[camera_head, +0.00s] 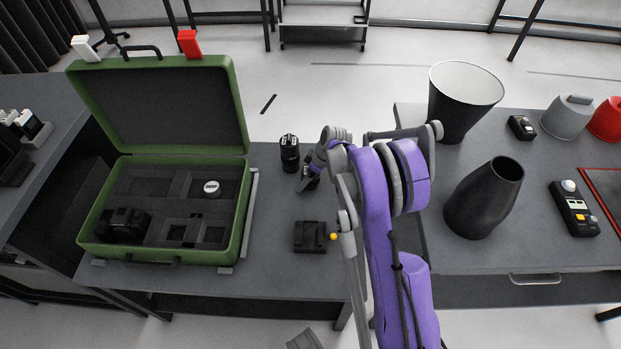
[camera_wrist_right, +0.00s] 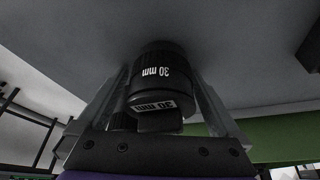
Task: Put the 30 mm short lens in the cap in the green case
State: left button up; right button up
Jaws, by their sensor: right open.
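In the head view a black lens (camera_head: 289,152) with white marks stands upright on the table, right of the green case (camera_head: 245,205). My right gripper (camera_head: 309,180) is low over the table beside it. The wrist view shows a black lens marked 30 mm (camera_wrist_right: 155,72) between the open fingers (camera_wrist_right: 153,105). I cannot tell if the fingers touch it, or surely match it to the lens in the head view. The case is open; a round piece with a white top (camera_head: 211,187), perhaps the cap, sits in its back right compartment. My left gripper is not seen.
A black camera (camera_head: 125,222) lies at the case's front left. A small black block (camera_head: 310,237) lies on the table in front of my right gripper. The case lid (camera_head: 240,105) stands up at the back.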

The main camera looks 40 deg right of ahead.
jog(key=shift+c, duration=0.3)
grip_shut()
notch_tip(320, 180, up, 10)
jog(key=shift+r+p, duration=0.1)
jog(key=shift+p, duration=0.75)
jog(key=s+a+r+m+p, duration=0.1)
jog(key=a+r+p, duration=0.1)
jog(key=a, duration=0.5)
jog(key=s+a+r+m+h+p, duration=0.1)
jog(key=a+r+m+p, duration=0.1)
jog(key=a+p, duration=0.3)
jog(key=s+a+r+m+h+p, duration=0.1)
jog(key=a+r+m+p, duration=0.1)
jog(key=a, duration=0.8)
jog(key=shift+s+a+r+t+p, duration=0.2)
jog(key=shift+t+p, duration=0.1)
jog(key=shift+p, duration=0.55)
